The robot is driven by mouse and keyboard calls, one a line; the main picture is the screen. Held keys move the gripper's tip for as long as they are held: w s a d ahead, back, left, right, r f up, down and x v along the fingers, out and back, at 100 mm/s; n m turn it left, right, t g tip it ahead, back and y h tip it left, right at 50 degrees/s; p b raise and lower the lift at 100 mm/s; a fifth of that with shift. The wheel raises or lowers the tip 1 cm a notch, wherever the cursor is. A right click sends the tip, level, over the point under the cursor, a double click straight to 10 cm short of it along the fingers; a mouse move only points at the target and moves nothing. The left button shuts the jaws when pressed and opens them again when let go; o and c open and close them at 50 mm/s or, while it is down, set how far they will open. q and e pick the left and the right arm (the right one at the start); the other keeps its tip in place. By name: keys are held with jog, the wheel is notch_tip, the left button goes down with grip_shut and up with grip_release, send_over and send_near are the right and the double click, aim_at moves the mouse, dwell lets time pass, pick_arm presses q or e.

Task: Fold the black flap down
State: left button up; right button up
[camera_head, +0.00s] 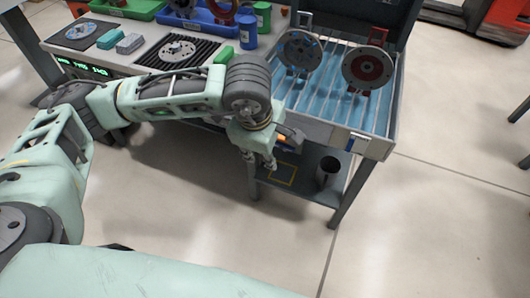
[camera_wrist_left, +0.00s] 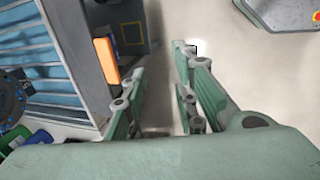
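My left gripper (camera_head: 261,163) hangs fingers-down in front of the left front corner of the conveyor table. In the left wrist view its two fingers (camera_wrist_left: 160,78) are apart, with only floor visible between them. A dark flap-like piece (camera_head: 292,139) sticks out at the table's front edge beside the gripper, partly hidden by my wrist. A small orange part (camera_head: 282,138) shows by it. In the left wrist view an orange bar (camera_wrist_left: 106,62) lies on a dark panel (camera_wrist_left: 128,32), left of the fingers and apart from them. I cannot tell clearly which dark surface is the flap. My right gripper is out of view.
The conveyor table (camera_head: 391,128) has a blue slatted bed, with a grey disc (camera_head: 300,52) and a red disc (camera_head: 367,68) on hooks. A lower shelf (camera_head: 300,172) holds a dark cup (camera_head: 328,170). A workbench (camera_head: 150,48) stands left. Floor in front is clear.

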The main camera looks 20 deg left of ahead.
pick_arm(q)
jog(key=shift+v, duration=2.45)
